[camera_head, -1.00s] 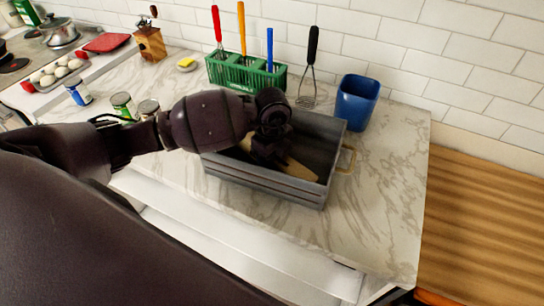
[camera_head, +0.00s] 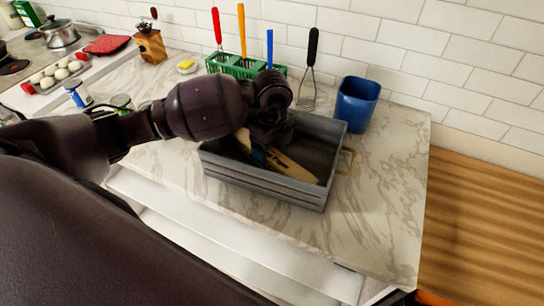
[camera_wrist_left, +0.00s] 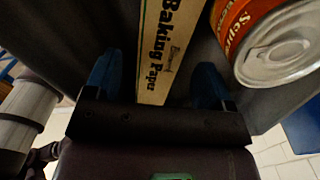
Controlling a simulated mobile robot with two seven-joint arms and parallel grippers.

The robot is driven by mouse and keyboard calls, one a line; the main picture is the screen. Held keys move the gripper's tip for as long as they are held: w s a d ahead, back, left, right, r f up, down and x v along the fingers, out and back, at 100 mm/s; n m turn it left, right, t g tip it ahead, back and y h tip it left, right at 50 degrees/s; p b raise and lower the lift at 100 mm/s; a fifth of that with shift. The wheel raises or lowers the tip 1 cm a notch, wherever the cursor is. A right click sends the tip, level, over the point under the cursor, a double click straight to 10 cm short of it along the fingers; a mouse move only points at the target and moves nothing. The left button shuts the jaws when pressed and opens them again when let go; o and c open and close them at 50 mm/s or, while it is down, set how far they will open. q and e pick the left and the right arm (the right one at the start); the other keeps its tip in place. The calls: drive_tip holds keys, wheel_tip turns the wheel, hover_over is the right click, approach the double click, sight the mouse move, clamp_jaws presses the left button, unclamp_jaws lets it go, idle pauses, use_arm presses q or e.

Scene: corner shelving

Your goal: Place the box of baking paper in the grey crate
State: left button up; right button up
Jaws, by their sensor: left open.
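The box of baking paper (camera_head: 292,167) is long and tan, and lies slanted inside the grey crate (camera_head: 262,187). Its lettering reads in the left wrist view (camera_wrist_left: 168,50). My left gripper (camera_head: 260,156) points down into the crate, over the box's left part. Its blue fingers (camera_wrist_left: 157,78) are apart, one on each side of the box in the wrist view; I see no grip on it. The arm hides the crate's back left part. My right gripper is not in view.
An orange-labelled can (camera_wrist_left: 285,42) is close beside the box in the wrist view. A blue cup (camera_head: 357,103) stands behind the crate's right end. A green utensil rack (camera_head: 236,66) stands behind the arm. Counter right of the crate is clear.

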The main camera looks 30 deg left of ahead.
sight(272, 155)
use_arm(q)
wheel_tip(272, 155, up, 6)
drive_tip(key=shift+f, duration=0.1)
drive_tip(key=shift+r, duration=0.8)
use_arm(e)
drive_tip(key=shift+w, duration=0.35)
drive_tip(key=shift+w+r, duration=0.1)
